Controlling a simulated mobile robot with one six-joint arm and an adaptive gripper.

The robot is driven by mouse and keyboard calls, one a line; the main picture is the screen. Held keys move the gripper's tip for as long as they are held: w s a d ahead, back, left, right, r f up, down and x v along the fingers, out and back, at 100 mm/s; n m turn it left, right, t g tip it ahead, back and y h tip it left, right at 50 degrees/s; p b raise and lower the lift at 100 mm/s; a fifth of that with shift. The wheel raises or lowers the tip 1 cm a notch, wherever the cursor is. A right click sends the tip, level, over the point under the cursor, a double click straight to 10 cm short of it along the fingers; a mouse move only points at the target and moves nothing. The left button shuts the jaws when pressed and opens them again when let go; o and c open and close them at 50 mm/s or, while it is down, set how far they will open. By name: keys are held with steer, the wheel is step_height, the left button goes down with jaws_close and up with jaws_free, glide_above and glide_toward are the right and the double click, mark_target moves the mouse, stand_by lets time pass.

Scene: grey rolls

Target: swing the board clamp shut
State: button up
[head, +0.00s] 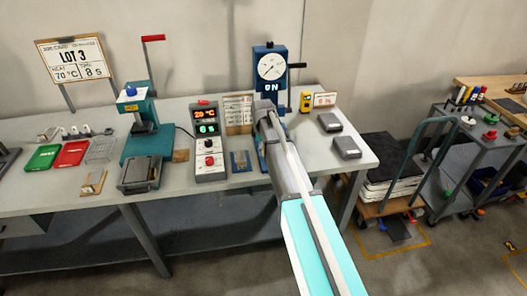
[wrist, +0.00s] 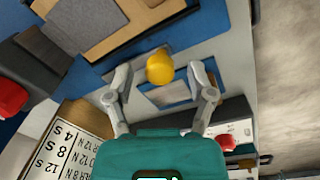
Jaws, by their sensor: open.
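In the wrist view a round yellow knob (wrist: 160,69) lies between the two fingers of my gripper (wrist: 159,75). The fingers are open, one on each side, with a gap to the knob. The knob appears to belong to the board clamp; a pale metal part with a blue area (wrist: 172,93) shows just below it. How far the clamp is swung cannot be told. In the head view my arm reaches over the bench in front of the blue dial gauge (head: 270,66) and hides the knob and my fingertips.
A control box (head: 208,143) with lit digits stands left of my arm, with a paper sign (head: 238,110) behind. A teal press (head: 145,112) stands farther left. Two grey blocks (head: 329,122) (head: 346,147) lie to the right. The bench (head: 303,161) has bare room around them.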

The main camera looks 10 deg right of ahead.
stand_by(0.3)
jaws_close()
steer(key=shift+a, duration=0.1)
stand_by(0.4)
steer(key=m, duration=0.1)
steer(key=a+m, duration=0.1)
steer(key=m, duration=0.1)
steer(key=shift+w+a, duration=0.15)
steer(key=shift+a, duration=0.05)
steer(key=m, duration=0.1)
steer(key=a+m, duration=0.1)
steer(key=m, duration=0.2)
steer(key=shift+w+a, duration=0.25)
steer(key=shift+w, duration=0.15)
steer(key=m, duration=0.1)
steer(key=w+a+m, duration=0.1)
steer(key=m, duration=0.2)
steer(key=shift+w+a+g, duration=0.2)
steer(key=shift+w+g, duration=0.1)
steer(key=shift+w+a+m, duration=0.15)
steer(key=shift+w+m, duration=0.2)
steer(key=shift+m, duration=0.7)
steer(key=shift+w+a+m, duration=0.15)
steer(key=shift+w+m, duration=0.15)
steer(key=shift+m, duration=0.75)
